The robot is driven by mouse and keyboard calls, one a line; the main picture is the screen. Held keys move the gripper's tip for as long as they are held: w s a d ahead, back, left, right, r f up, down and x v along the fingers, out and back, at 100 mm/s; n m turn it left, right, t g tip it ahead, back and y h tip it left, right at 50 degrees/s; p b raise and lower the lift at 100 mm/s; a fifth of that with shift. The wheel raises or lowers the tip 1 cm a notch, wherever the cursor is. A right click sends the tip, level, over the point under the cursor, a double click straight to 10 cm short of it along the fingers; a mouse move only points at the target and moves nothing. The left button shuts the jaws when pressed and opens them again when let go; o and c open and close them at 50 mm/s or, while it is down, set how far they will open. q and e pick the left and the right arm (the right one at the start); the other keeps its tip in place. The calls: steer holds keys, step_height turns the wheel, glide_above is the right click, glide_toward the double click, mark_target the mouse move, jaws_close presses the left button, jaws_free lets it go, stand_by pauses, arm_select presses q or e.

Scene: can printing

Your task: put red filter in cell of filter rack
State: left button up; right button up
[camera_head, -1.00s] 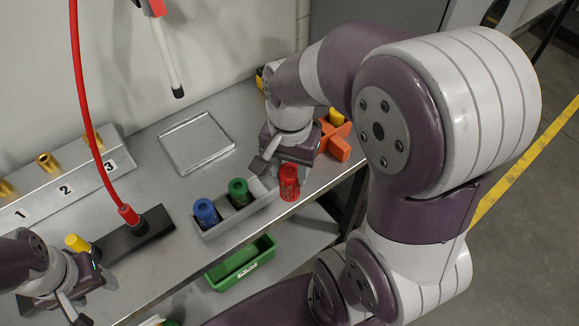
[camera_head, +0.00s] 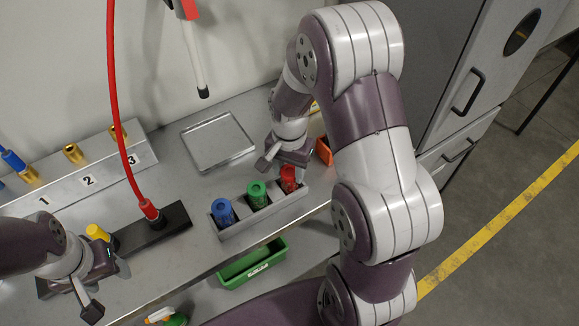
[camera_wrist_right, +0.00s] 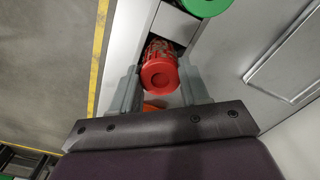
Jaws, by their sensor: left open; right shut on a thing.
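The red filter (camera_head: 289,179) is upright between the fingers of my right gripper (camera_head: 286,168), at the right end cell of the grey filter rack (camera_head: 262,222). The right wrist view shows the red filter (camera_wrist_right: 161,70) between both fingers of the right gripper (camera_wrist_right: 160,90), beside or over the dark opening of the end cell (camera_wrist_right: 181,30). I cannot tell whether its bottom is inside the cell. The blue filter (camera_head: 222,211) and green filter (camera_head: 258,194) stand in the other cells. My left gripper (camera_head: 107,286) is open at the lower left, with nothing visible in it.
A black block (camera_head: 150,235) with a red hose (camera_head: 150,210) and a yellow piece (camera_head: 97,232) lies left of the rack. A numbered stand (camera_head: 70,193) and a square tray (camera_head: 218,142) sit behind. A green bin (camera_head: 252,267) is below. An orange object (camera_head: 323,150) is beside the right gripper.

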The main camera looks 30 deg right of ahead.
steer(key=o, duration=1.1)
steer(key=shift+f, duration=0.1)
step_height(320, 180, up, 12)
steer(key=s+a+f+n, duration=0.1)
steer(key=s+f+n, duration=0.1)
steer(key=s+n, duration=0.1)
steer(key=s+a+f+n+t, duration=0.1)
steer(key=s+a+f+n, duration=0.1)
steer(key=s+n, duration=0.1)
steer(key=s+a+f+n, duration=0.2)
steer(key=n, duration=0.2)
steer(key=shift+s+a+f+n, duration=0.15)
steer(key=shift+s+f+n, duration=0.15)
steer(key=shift+s, duration=0.1)
